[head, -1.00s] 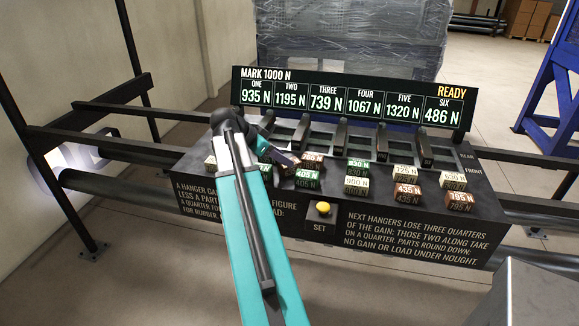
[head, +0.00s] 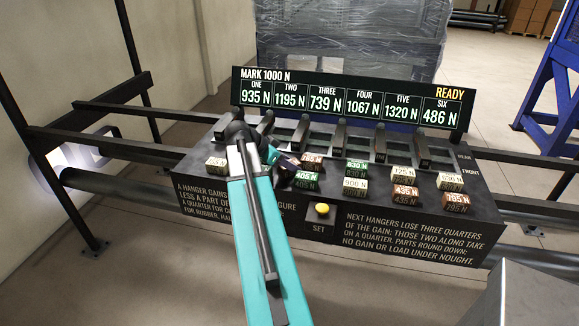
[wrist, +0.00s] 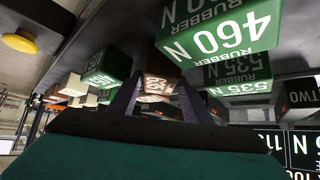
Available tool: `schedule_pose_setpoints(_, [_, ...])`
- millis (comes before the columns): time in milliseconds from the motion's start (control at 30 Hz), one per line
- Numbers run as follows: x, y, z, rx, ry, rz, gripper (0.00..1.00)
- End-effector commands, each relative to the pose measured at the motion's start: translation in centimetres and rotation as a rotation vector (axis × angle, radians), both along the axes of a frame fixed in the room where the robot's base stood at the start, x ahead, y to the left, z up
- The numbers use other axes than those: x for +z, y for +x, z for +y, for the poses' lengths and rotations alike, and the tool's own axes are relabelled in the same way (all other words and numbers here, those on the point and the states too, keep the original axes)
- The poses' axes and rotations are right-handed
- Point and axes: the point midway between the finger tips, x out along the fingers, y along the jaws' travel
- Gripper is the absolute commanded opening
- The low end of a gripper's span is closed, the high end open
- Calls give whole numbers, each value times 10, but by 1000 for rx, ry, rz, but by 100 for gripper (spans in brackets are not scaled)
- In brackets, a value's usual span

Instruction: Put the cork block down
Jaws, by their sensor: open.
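My gripper (head: 288,168) is low over the left part of the dark bench, beside a brown-red block (head: 312,160) and a green block (head: 305,180). The wrist view shows its two dark fingers (wrist: 158,103) apart, with brown and pale block faces visible beyond and between them. No block is clearly clamped. No label reading cork is legible, so I cannot tell which block is cork. Cream blocks (head: 216,164) and (head: 355,187) and brown-red ones (head: 405,193) stand on the bench. My arm hides part of the left side.
Green rubber blocks stand close to the gripper in the wrist view, one marked 460 N (wrist: 220,25). Dark hanger bars (head: 340,135) rise behind the blocks, below the display board (head: 350,100). A yellow SET button (head: 322,208) is at the front.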

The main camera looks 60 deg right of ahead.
Motion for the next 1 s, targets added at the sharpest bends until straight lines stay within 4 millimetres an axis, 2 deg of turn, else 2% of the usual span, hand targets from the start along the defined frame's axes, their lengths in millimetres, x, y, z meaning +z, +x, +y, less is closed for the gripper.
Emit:
schedule_pose_setpoints(500, [0, 0, 0, 0, 0, 0, 45])
schedule_pose_setpoints(567, [0, 0, 0, 1, 0, 1, 38])
schedule_pose_setpoints(700, [0, 0, 0, 1, 0, 1, 14])
schedule_pose_setpoints(767, [0, 1, 0, 1, 0, 0, 9])
schedule_pose_setpoints(1000, [0, 1, 0, 1, 0, 0, 9])
